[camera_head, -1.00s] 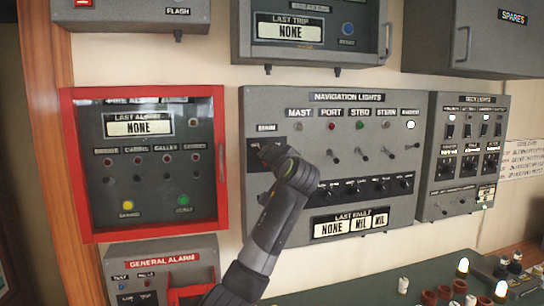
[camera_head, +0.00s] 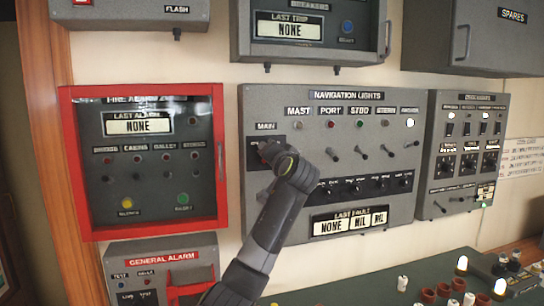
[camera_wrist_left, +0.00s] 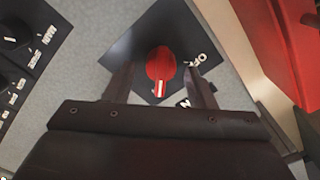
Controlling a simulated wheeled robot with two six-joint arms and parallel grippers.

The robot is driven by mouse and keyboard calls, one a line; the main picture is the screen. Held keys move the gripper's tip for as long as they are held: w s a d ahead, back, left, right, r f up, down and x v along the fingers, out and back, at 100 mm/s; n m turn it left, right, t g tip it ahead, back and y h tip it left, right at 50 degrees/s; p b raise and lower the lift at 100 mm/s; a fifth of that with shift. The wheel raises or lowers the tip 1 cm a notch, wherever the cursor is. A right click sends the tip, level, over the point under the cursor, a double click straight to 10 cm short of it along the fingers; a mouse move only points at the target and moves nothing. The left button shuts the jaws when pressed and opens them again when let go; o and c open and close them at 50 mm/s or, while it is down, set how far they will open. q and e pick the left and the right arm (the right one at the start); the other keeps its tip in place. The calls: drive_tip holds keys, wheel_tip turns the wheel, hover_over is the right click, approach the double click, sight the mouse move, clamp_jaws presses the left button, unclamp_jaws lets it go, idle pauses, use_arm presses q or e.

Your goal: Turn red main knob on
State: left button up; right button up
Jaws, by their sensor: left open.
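The red main knob (camera_wrist_left: 160,63) sits on a black square plate (camera_wrist_left: 150,30) in the left wrist view. A white and red pointer mark shows at the lower end of the knob. My left gripper (camera_wrist_left: 159,72) is open, with one finger on each side of the knob. I cannot tell whether the fingers touch it. In the head view my left arm rises from below, and my left gripper (camera_head: 268,152) is at the plate under the MAIN label (camera_head: 266,126). It hides most of the knob there. My right gripper is not in view.
The knob is on the navigation lights panel (camera_head: 350,97), with small switches and black knobs to its right. A red-framed fire alarm box (camera_head: 222,170) stands to the left. A general alarm box (camera_head: 160,247) is below it. Small parts lie on the green table (camera_head: 355,288).

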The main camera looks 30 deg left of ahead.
use_arm(q)
drive_tip(key=b+v, duration=0.7)
drive_tip(key=v, duration=1)
drive_tip(key=shift+s+d, duration=0.2)
drive_tip(key=shift+f, duration=0.1)
